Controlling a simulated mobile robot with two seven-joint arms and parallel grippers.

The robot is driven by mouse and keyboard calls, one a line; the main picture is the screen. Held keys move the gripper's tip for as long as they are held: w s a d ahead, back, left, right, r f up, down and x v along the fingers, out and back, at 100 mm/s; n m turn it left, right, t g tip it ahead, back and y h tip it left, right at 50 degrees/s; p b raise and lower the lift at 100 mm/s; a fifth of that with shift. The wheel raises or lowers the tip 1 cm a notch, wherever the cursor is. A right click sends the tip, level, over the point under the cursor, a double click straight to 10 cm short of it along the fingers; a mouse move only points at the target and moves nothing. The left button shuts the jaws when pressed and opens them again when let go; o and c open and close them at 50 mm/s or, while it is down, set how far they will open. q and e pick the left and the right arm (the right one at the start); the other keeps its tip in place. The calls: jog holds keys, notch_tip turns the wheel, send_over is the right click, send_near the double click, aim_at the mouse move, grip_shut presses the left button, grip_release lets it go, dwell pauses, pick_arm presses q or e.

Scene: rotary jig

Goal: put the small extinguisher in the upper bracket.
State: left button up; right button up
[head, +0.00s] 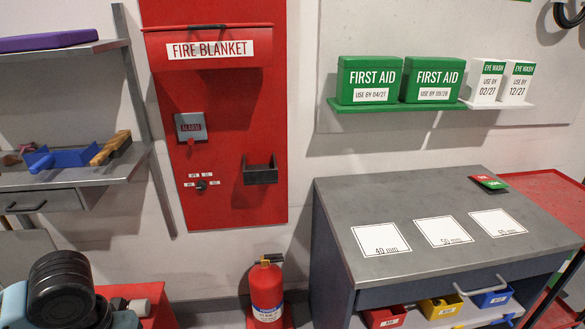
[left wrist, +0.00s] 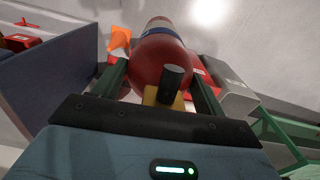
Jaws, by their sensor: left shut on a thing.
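A red extinguisher (left wrist: 162,62) with a blue band shows in the left wrist view. My left gripper (left wrist: 158,72) is shut on it, one dark green finger on each side. A black cylindrical part and a yellow part are at its near end. The held extinguisher is not visible in the head view. The dark upper bracket (head: 260,173) is on the red wall panel and looks empty. Another red extinguisher (head: 267,291) with a blue and white label stands upright at the foot of the panel. My right gripper is not in view.
The fire blanket case (head: 208,48), alarm box (head: 190,128) and rotary knob (head: 202,185) are on the panel (head: 222,110). A shelf (head: 70,178) stands left and a grey workbench (head: 400,275) right. Wall between panel and green shelf (head: 440,107) is clear.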

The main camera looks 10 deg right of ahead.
pick_arm(q)
jog(key=s+f, duration=0.3)
jog(key=f, duration=1)
jog(key=shift+s+f, duration=0.15)
jog(key=shift+s, duration=0.25)
